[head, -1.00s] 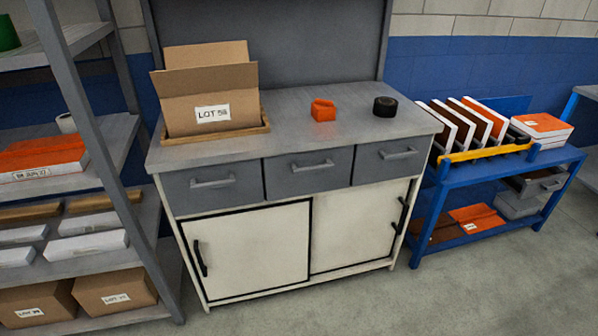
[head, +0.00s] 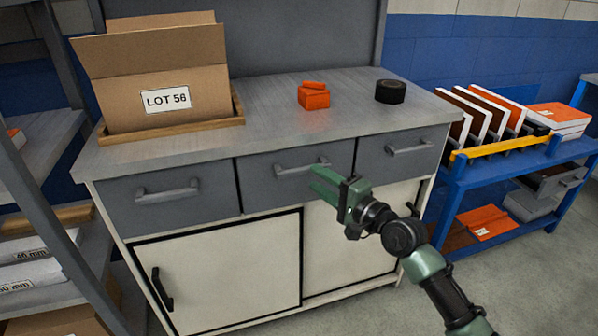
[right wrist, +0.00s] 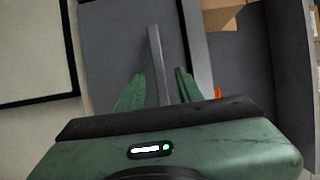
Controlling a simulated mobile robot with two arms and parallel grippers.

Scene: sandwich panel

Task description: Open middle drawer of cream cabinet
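The cream cabinet (head: 225,275) has a row of three grey drawers over cream doors. The middle drawer (head: 262,193) is closed, its front flush with its neighbours. Its grey bar handle (head: 302,167) shows in the head view, and in the right wrist view the handle (right wrist: 159,62) runs between my fingers. My right gripper (head: 318,182) is at the drawer's right part, close to the handle. In the right wrist view my right gripper (right wrist: 158,84) is open, with a gap on each side of the bar. My left gripper is not in view.
On the cabinet top are a box labelled LOT 56 (head: 155,75) in a wooden tray, an orange item (head: 314,97) and a black roll (head: 390,91). A grey shelf (head: 45,150) stands left, a blue cart (head: 470,178) right. The floor (head: 540,280) at front right is clear.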

